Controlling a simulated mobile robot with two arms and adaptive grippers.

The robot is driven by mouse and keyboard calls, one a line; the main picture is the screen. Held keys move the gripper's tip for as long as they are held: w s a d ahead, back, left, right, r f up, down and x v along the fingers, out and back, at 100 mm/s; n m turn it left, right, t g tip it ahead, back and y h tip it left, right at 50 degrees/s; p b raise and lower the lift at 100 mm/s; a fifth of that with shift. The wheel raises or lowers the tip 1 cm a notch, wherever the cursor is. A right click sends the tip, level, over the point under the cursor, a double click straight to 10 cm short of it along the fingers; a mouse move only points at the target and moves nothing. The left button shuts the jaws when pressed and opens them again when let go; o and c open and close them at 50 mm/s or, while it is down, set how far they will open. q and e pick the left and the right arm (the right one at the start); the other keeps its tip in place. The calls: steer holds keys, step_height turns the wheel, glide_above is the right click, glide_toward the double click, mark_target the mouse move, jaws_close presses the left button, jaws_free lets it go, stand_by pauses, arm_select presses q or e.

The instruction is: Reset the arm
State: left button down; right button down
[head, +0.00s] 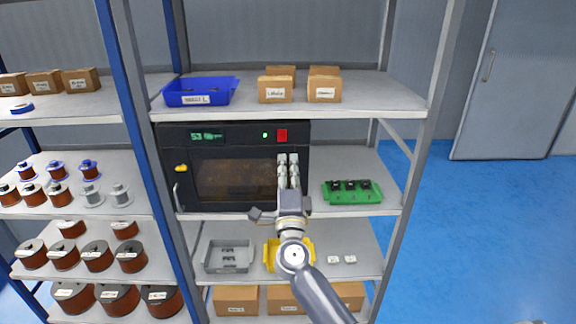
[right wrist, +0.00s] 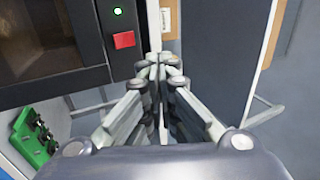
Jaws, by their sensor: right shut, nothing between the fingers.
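My right gripper (head: 288,160) is shut and empty, raised in front of the right part of the black oven-like machine (head: 190,165) on the middle shelf. In the right wrist view its fingers (right wrist: 160,68) meet at the tips, with nothing between them. The machine's red button (head: 282,135) and small green light show above the fingers in the head view. The red button (right wrist: 123,40) lies to the left of the fingertips in the right wrist view. My left gripper is not in view.
A green tray (head: 352,197) with black parts stands right of the machine. Below are a grey bin (head: 229,257) and a yellow bin (head: 270,254), partly behind my arm. A blue bin (head: 200,91) and cardboard boxes stand above.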

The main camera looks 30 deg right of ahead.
steer(key=shift+s+r, duration=0.1)
steer(key=shift+s, duration=0.05)
